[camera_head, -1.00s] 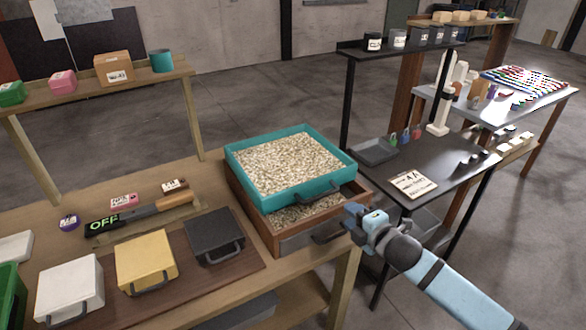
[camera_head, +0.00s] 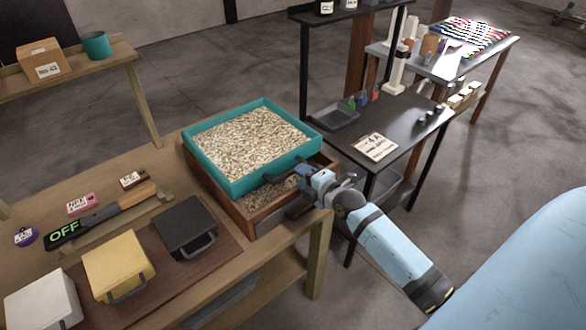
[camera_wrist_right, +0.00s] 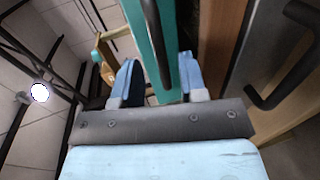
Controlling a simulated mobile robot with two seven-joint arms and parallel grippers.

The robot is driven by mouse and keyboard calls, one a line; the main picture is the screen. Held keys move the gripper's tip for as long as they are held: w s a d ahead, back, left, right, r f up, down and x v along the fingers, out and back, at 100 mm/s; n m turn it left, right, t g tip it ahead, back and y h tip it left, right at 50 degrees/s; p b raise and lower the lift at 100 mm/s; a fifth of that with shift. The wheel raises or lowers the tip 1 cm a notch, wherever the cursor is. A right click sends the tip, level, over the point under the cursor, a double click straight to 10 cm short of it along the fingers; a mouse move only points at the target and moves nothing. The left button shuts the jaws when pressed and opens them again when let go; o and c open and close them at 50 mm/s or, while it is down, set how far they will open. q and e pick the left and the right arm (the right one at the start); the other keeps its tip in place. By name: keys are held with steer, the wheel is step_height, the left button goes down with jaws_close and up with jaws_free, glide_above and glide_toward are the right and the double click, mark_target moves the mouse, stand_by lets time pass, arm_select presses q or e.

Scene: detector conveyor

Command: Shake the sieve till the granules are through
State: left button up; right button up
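The teal square sieve (camera_head: 228,187), full of pale granules (camera_head: 250,140), sits on a wooden box (camera_head: 262,212) at the bench's right end. More granules show in the box through the gap at the front right. My right gripper (camera_head: 292,188) is at the sieve's front handle. In the right wrist view, its two blue fingers (camera_wrist_right: 158,78) stand apart, with the dark sieve handle (camera_wrist_right: 153,35) and the teal wall (camera_wrist_right: 136,22) between them. I see gaps beside the handle, so it does not look gripped. My left gripper is out of view.
The wooden box has its own dark handle, close to the right finger in the wrist view (camera_wrist_right: 290,65). Black (camera_head: 185,228), yellow (camera_head: 118,262) and white (camera_head: 42,300) lidded boxes and a detector wand reading OFF (camera_head: 100,215) lie left. A dark table (camera_head: 400,125) stands right.

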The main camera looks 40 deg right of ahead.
steer(key=shift+x, duration=2.25)
steer(key=shift+c, duration=0.3)
jaws_close()
